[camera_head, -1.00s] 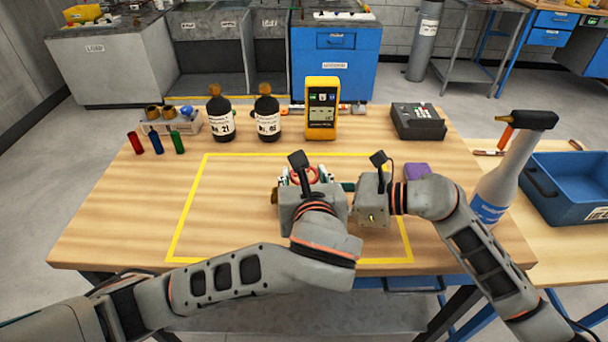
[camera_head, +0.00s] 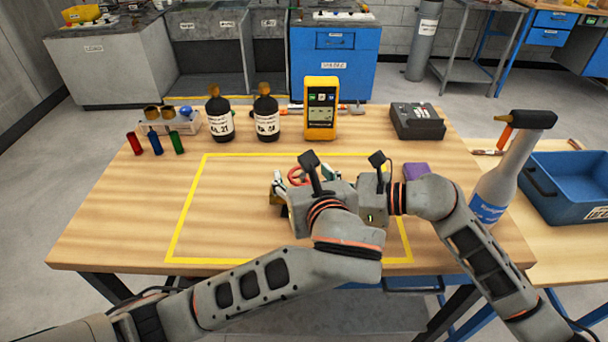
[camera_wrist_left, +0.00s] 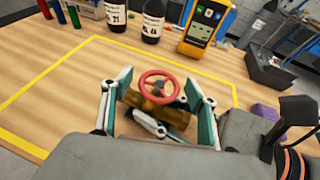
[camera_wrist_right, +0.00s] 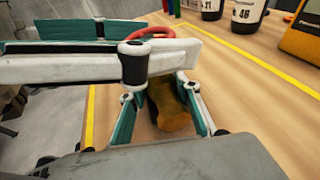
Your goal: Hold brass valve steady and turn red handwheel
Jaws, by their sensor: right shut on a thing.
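The red handwheel (camera_wrist_left: 160,84) sits on top of the brass valve (camera_wrist_left: 155,104) in the left wrist view. It also shows in the head view (camera_head: 298,176), partly hidden behind my left gripper (camera_head: 290,184). The left fingers are spread wide on both sides of the wheel, with gaps visible between them and its rim. My right gripper (camera_wrist_right: 160,100) is shut on the brass valve body (camera_wrist_right: 172,108), seen between its fingers in the right wrist view. A left finger crosses in front there and hides part of the wheel.
A yellow meter (camera_head: 321,108), two dark bottles (camera_head: 219,115) and a black device (camera_head: 417,121) stand at the back. A purple block (camera_head: 416,171) lies right of the grippers. The left part of the yellow-taped area (camera_head: 195,200) is clear.

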